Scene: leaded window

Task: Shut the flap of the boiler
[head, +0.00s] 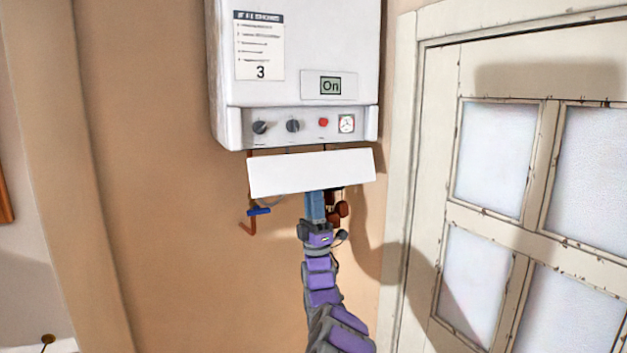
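The white boiler (295,60) hangs on the wall, with a label and a small display reading "On". Its control strip (292,126) with two dark knobs, a red button and a round gauge is uncovered. The white flap (311,173) hangs open below the strip, its broad face showing. My gripper (316,196) is at the lower edge of the flap, right of its middle. Its fingertips are hidden behind or against the flap, so I cannot tell whether it is open or touching.
Copper pipes with a blue valve handle (259,211) hang under the boiler at the left. Red-brown valve parts (340,211) sit just right of my gripper. A panelled door (530,200) with frosted panes stands at the right. The wall left of the boiler is bare.

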